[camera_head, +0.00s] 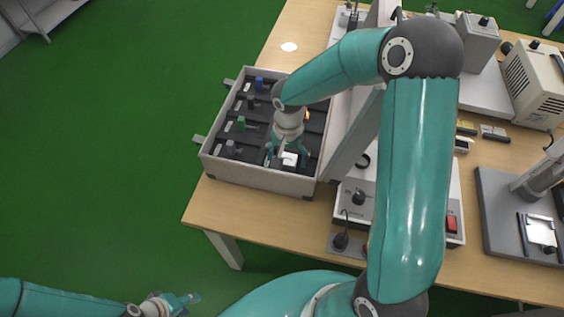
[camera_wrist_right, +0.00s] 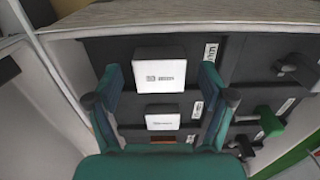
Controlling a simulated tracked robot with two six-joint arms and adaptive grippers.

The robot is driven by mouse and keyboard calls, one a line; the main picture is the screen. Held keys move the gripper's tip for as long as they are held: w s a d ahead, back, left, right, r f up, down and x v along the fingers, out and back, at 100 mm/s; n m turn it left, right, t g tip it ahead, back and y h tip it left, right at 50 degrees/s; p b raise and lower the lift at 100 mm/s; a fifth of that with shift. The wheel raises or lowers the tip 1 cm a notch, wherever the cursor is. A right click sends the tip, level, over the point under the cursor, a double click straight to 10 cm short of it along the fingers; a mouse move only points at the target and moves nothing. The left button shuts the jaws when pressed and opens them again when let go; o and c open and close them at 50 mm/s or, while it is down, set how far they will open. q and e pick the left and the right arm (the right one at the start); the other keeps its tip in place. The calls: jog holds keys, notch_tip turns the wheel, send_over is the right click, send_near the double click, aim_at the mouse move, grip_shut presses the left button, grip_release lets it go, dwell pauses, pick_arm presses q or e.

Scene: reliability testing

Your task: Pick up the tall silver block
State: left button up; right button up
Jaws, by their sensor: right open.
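A grey tray (camera_head: 255,178) with black compartments stands at the table's left end. My right gripper (camera_head: 288,158) points down into its front right part. A pale silver block (camera_head: 290,161) shows at its fingers. In the right wrist view a large labelled silver block (camera_wrist_right: 159,76) rises between the two open fingers of the right gripper (camera_wrist_right: 161,84), with a gap on each side. It looks like the taller one. A smaller pale block (camera_wrist_right: 162,121) sits in the neighbouring compartment. My left gripper (camera_head: 174,303) is low at the lower left, over the floor, apart from the table.
Other compartments hold a green block (camera_head: 241,123), a blue block (camera_head: 259,83) and dark ones. The tray wall (camera_wrist_right: 65,75) is close to one finger. A white post (camera_head: 355,135) and a switch box (camera_head: 357,197) stand right of the tray.

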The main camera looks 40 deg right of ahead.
jog(key=c, duration=1.3)
jog(key=shift+c, duration=0.2)
jog(key=shift+r, duration=0.15)
